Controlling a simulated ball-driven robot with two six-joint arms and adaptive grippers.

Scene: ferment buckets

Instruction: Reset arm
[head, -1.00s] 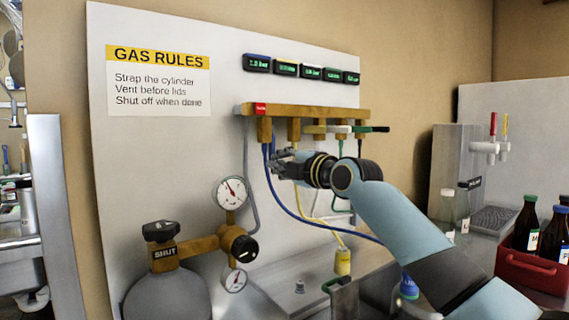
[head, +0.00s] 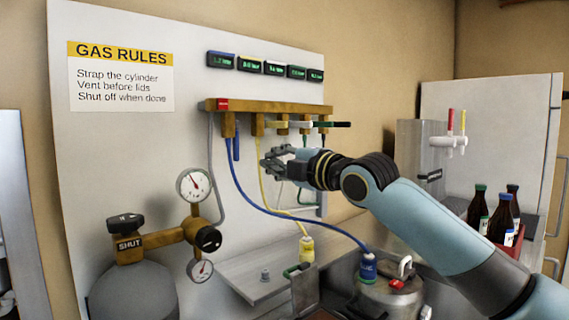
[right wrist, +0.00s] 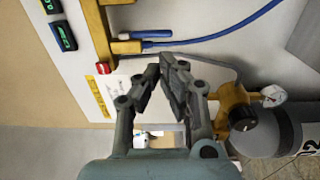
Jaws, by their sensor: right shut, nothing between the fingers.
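My right gripper (head: 272,160) is in front of the gas board, just below the brass manifold (head: 300,108). Its fingers are closed together with nothing between them, as the right wrist view (right wrist: 160,75) also shows. It looks apart from the hoses, though the yellow hose (head: 262,187) passes close behind it in the head view. My right arm reaches in from the lower right. My left gripper is not in view.
A blue hose (head: 285,214) runs to a blue fitting (head: 367,268) on a steel bucket (head: 390,298). A yellow fitting (head: 306,248) stands nearby. A gas cylinder (head: 135,292) with gauges (head: 193,185) is at left. A red crate of bottles (head: 508,252) stands at right.

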